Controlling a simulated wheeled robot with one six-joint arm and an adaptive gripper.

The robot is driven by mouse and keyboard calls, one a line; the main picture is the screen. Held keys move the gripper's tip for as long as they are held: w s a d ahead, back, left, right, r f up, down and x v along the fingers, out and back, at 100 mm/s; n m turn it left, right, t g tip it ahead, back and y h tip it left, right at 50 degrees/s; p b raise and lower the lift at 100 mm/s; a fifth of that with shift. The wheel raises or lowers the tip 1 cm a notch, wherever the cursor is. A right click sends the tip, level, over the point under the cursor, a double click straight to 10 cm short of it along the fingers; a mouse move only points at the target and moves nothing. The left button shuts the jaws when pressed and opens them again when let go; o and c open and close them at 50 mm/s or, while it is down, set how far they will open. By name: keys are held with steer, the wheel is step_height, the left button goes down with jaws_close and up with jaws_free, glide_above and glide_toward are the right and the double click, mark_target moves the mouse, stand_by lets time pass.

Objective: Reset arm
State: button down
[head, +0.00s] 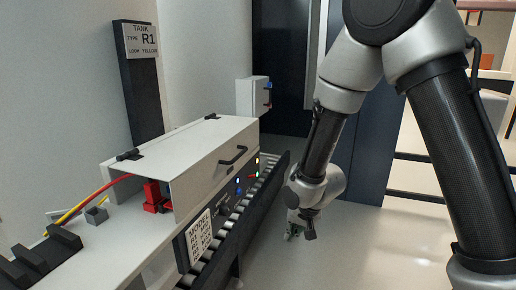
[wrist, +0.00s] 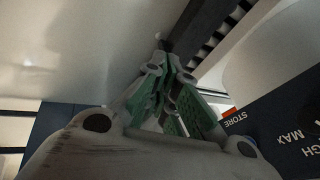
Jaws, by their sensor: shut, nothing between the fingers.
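My arm hangs down at the right of the head view, with my gripper (head: 300,230) at its lower end. The gripper is to the right of the roller conveyor, above the pale floor, and touches nothing that I can see. In the wrist view my gripper (wrist: 168,75) shows its grey links and green finger pads drawn together. It is shut and empty.
A white cabinet (head: 190,150) with a black handle and lit buttons stands beside the roller conveyor (head: 232,220). A TANK R1 sign (head: 141,40) is on a dark post. A dark STORE panel (wrist: 262,125) shows in the wrist view. Floor right of the gripper is clear.

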steer(key=s+d+r+n+h, duration=0.1)
steer(key=s+d+r, duration=1)
steer(key=d+r, duration=0.2)
steer(key=s+d+r+n+h, duration=0.1)
steer(key=s+d+r, duration=0.9)
steer(key=d+r, duration=0.4)
steer(key=shift+s+h, duration=0.3)
steer(key=shift+s, duration=0.05)
steer(key=shift+f, duration=0.1)
